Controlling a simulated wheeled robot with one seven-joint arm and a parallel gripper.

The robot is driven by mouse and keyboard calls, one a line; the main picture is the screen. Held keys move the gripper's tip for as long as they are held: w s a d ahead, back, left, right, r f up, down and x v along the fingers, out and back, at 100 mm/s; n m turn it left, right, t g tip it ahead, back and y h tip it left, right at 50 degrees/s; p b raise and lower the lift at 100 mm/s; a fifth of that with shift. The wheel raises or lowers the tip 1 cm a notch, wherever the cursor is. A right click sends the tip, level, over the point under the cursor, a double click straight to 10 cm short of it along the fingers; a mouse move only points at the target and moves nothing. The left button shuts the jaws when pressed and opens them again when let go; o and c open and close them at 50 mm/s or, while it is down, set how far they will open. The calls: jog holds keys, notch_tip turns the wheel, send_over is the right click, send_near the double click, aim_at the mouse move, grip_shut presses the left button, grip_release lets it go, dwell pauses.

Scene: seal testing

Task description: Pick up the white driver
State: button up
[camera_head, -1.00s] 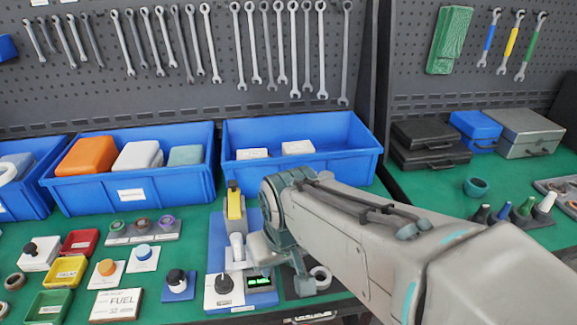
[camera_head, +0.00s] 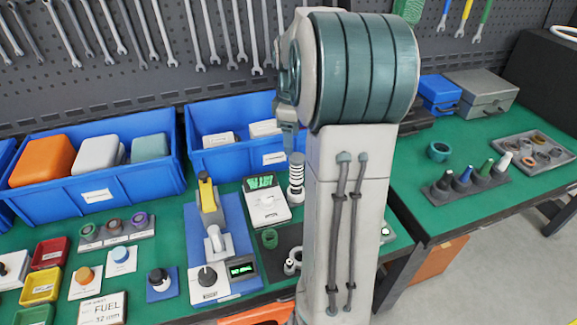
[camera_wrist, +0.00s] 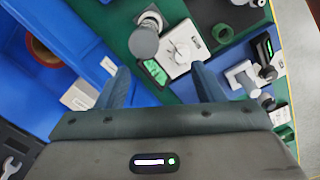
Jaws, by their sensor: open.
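The white driver (camera_head: 503,163) stands upright at the right end of a dark rack (camera_head: 466,187) on the right-hand table. It is beside a green driver (camera_head: 487,168), a blue driver (camera_head: 463,178) and a black driver (camera_head: 444,183). The white driver does not show in the wrist view. My gripper (camera_wrist: 160,76) is open in the wrist view, with nothing between its fingers. It is over the left table, near the blue bins and a white gauge with a green display (camera_wrist: 156,72), well left of the driver rack. In the head view my arm hides most of the gripper.
Blue bins (camera_head: 97,207) line the back of the left table. A blue press stand (camera_head: 233,225) and small coloured trays (camera_head: 40,287) stand in front.

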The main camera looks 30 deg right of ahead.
jog(key=shift+w+d+f+n, duration=0.1)
jog(key=shift+w+d+n, duration=0.1)
jog(key=shift+d, duration=0.4)
jog(key=shift+w+d+f+n, duration=0.1)
jog(key=shift+d+n, duration=0.1)
jog(key=shift+d, duration=0.4)
notch_tip(320, 180, down, 8)
jog(key=shift+f, duration=0.15)
jog(key=shift+w+f+p, duration=0.2)
jog(key=shift+f+p, duration=0.5)
jog(key=shift+f, duration=1.95)
jog(key=c, duration=1.2)
